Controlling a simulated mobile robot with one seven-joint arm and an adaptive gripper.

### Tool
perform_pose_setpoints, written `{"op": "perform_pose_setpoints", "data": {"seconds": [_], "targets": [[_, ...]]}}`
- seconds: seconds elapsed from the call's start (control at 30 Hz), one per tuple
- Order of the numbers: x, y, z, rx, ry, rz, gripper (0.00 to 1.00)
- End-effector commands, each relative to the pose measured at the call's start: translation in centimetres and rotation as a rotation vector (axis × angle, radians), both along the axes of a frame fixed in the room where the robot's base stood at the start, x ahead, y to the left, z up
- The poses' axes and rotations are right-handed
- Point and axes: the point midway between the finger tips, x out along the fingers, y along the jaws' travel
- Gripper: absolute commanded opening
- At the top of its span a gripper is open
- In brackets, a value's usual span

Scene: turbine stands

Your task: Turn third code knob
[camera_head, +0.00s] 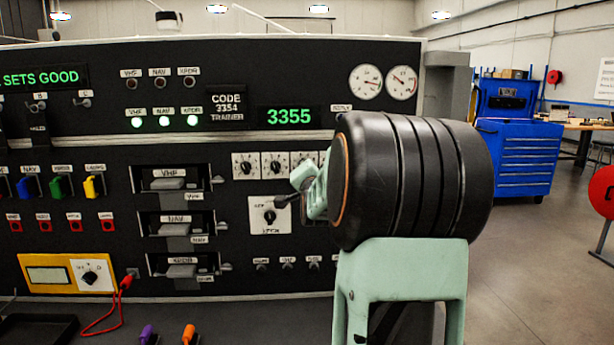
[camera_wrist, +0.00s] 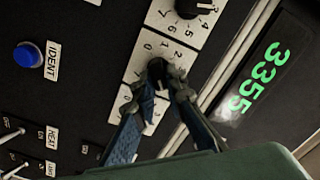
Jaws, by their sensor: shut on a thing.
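The code knobs (camera_head: 277,165) are black dials on white numbered plates in a row on the dark panel, under the green display (camera_head: 289,117) reading 3355. My black wrist covers the row's right end. My gripper (camera_head: 308,187) shows only partly in the head view, at the row's lower right. In the wrist view my gripper (camera_wrist: 167,76) is shut with its fingertips around a black code knob (camera_wrist: 156,67). The fingers hide part of its plate. The neighbouring knob (camera_wrist: 190,6) is free. Which knob in the row I hold is hard to tell.
A placard (camera_head: 228,106) reads CODE 3354 TRAINER. Below the row is the XPDR selector (camera_head: 269,215). A blue IDENT button (camera_wrist: 28,55) and small toggles sit on the panel. A blue tool cabinet (camera_head: 520,155) stands off to the right, with open floor before it.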

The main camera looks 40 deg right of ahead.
Motion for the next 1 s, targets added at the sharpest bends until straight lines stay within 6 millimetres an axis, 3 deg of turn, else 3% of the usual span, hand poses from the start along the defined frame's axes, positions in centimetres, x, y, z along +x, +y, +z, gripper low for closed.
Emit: {"op": "perform_pose_setpoints", "data": {"seconds": [0.3,0.87,0.9,1.0], "targets": [[-0.03,-0.05,-0.11,0.114,-0.071,0.001,0.00],[-0.03,-0.06,-0.05,0.139,-0.085,0.000,0.00],[-0.04,-0.06,-0.04,0.139,-0.085,0.000,0.16],[-0.04,-0.06,-0.06,0.139,-0.085,0.000,0.27]]}}
